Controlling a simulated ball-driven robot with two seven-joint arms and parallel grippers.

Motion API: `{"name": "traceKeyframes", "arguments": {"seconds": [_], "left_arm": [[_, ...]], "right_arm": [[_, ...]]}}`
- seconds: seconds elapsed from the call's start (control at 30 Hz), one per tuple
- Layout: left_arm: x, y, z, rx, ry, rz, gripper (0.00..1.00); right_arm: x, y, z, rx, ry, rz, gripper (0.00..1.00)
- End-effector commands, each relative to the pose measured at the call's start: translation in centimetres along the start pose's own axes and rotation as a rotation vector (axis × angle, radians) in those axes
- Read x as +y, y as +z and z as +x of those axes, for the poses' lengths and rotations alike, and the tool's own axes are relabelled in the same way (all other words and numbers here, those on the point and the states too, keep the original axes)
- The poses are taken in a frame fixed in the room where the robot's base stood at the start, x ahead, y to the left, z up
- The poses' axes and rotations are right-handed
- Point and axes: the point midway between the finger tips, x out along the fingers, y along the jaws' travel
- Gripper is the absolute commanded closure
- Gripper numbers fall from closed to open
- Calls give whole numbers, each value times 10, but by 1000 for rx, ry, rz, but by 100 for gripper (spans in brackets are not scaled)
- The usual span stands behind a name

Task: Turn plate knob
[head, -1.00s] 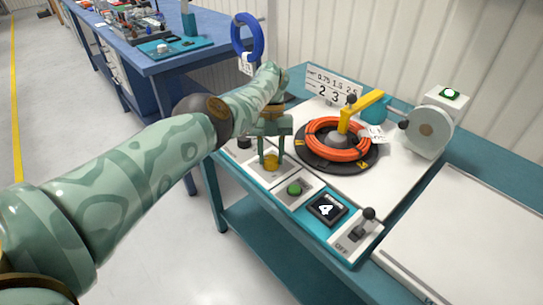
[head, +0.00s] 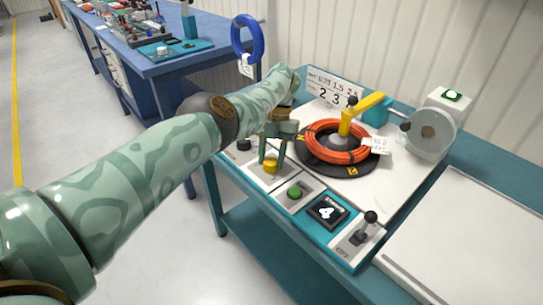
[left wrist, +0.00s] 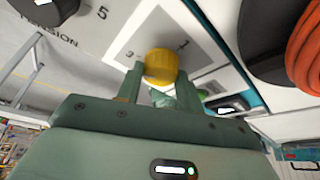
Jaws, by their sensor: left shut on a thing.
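The yellow knob (head: 270,168) sits on the front panel of the white-topped bench machine. My left gripper (head: 271,162) is over it with its fingers pointing down, shut on the knob. In the left wrist view the knob (left wrist: 160,65) sits between the two fingertips (left wrist: 159,78), with printed marks on the plate around it. The round black plate (head: 315,160) carries a coil of orange cable (head: 325,150) with a white tag. My right gripper is not in view.
A yellow arm (head: 362,108) reaches over the coil. A blue ring (head: 252,40) hangs behind my left arm.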

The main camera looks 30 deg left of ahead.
Motion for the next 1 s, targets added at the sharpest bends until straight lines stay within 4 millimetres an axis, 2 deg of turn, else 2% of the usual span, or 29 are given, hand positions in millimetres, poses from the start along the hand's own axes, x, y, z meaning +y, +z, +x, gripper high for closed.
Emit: {"name": "traceKeyframes", "arguments": {"seconds": [0.43, 0.47, 0.5, 0.53, 0.83, 1.0], "left_arm": [[0, 0, 0, 0, 3, 8, 86], [0, 0, 0, 0, 3, 8, 55], [0, 0, 0, 0, 3, 8, 44], [0, 0, 0, 0, 3, 8, 42], [0, 1, -2, 0, 3, 6, 42], [0, 4, -22, 0, 4, 4, 42]], "right_arm": [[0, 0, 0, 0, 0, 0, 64], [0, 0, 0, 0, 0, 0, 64], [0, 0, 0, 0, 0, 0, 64], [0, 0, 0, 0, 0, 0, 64], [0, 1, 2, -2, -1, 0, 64], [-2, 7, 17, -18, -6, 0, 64]]}}
